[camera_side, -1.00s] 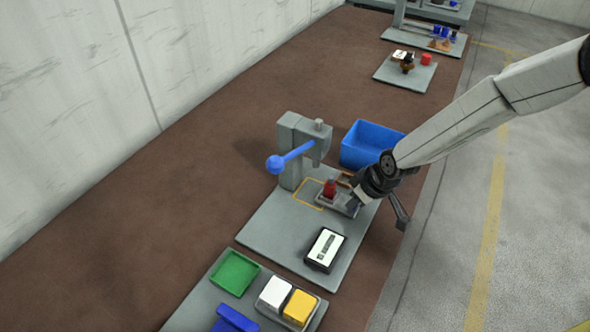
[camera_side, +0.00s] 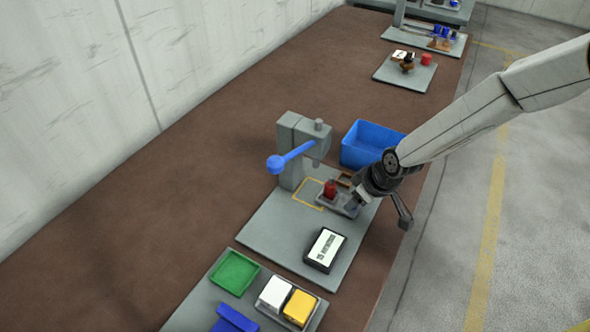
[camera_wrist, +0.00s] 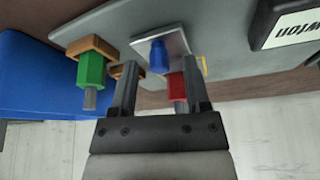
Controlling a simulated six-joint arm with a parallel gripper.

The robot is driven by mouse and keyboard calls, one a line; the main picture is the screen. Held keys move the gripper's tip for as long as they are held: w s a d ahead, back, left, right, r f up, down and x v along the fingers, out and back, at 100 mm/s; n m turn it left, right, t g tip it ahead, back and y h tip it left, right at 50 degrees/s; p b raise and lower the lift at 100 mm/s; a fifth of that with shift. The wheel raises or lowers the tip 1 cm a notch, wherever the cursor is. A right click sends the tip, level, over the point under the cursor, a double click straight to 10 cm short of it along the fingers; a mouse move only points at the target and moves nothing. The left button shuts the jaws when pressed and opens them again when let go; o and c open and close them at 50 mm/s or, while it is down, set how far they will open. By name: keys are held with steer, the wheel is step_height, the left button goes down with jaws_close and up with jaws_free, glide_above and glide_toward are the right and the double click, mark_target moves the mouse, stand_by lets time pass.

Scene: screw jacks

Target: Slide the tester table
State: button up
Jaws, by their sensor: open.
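The tester is a grey press (camera_side: 295,150) with a blue ball lever (camera_side: 277,164) on a grey base plate (camera_side: 275,238). Its table is a small light grey plate (camera_side: 345,207) to the right of a yellow outline (camera_side: 303,194) on the base. A red jack (camera_side: 330,188) stands by the table's left part.
A blue bin (camera_side: 370,143) stands behind my gripper. A green jack (camera_wrist: 92,70) with an orange part is beside it in the wrist view. A black display box (camera_side: 325,249) sits at the plate's front. Trays (camera_side: 235,272) lie nearer.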

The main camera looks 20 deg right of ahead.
steer(key=v, duration=0.7)
stand_by(0.3)
steer(key=shift+w, duration=0.1)
steer(key=n+g, duration=0.1)
steer(key=n, duration=0.2)
steer(key=w+a+n+g, duration=0.1)
steer(key=n, duration=0.2)
steer(key=shift+w+a+f+h, duration=0.2)
steer(key=shift+w+h, duration=0.05)
steer(key=shift+h, duration=0.15)
steer(key=n, duration=0.1)
steer(key=n+g, duration=0.1)
steer(key=n, duration=0.1)
steer(key=shift+w+a+h, duration=0.15)
steer(key=shift+w+h, duration=0.15)
steer(key=n, duration=0.2)
steer(key=n+g, duration=0.1)
steer(key=shift+w+r+h, duration=0.25)
steer(key=shift+w+h, duration=0.05)
steer(key=shift+h, duration=0.1)
steer(key=shift+f, duration=0.1)
steer(key=shift+f, duration=3.8)
